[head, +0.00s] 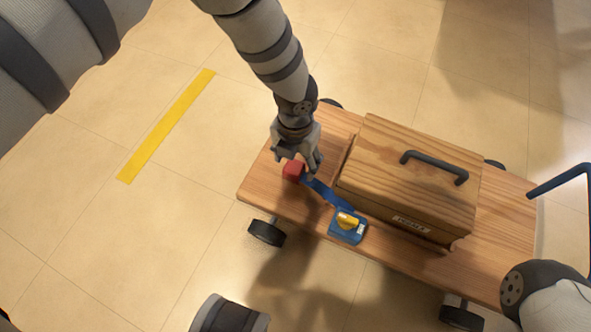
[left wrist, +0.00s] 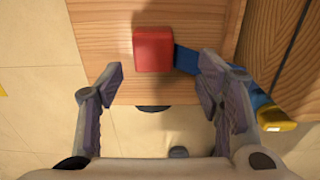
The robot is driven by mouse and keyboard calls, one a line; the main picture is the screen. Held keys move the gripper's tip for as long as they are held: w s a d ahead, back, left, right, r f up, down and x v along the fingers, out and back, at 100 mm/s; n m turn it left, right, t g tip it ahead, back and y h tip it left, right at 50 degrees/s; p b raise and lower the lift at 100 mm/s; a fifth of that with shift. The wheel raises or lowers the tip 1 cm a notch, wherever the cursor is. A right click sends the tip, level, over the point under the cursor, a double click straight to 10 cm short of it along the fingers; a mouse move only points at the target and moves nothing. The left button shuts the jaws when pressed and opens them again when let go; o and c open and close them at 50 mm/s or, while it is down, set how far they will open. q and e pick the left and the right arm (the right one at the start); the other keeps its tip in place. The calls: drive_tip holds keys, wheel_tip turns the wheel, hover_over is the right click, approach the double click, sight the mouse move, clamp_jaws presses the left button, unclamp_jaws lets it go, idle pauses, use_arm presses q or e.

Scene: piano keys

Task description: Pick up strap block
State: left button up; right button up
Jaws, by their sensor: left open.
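The strap block is a red block (head: 293,169) at the end of a blue strap (head: 328,193), on the wooden cart deck near its left end. The strap runs to a blue buckle (head: 347,234) with a yellow lever at the deck's front edge. My left gripper (head: 301,160) is open and points down just above the block, partly covering it in the head view. In the left wrist view the red block (left wrist: 153,50) lies ahead of and between the two spread fingers (left wrist: 160,78). The strap (left wrist: 210,68) leaves its right side, behind the right finger. My right gripper is not in view.
A wooden box (head: 400,175) with a dark handle (head: 435,167) stands on the cart (head: 262,185), right of the gripper. A dark wheel (head: 267,232) shows below the deck. A yellow floor stripe (head: 165,126) lies left of the cart, with clear tiles around it.

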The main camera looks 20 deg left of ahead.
sight(294, 166)
use_arm(q)
drive_tip(key=f+b, duration=0.1)
drive_tip(key=f, duration=0.1)
drive_tip(key=f+b, duration=0.1)
drive_tip(key=f, duration=0.3)
drive_tip(key=shift+w+a+b, duration=0.35)
drive_tip(key=shift+w+b, duration=0.05)
drive_tip(key=shift+r, duration=0.15)
drive_tip(key=c, duration=1.2)
drive_tip(key=shift+c, duration=0.2)
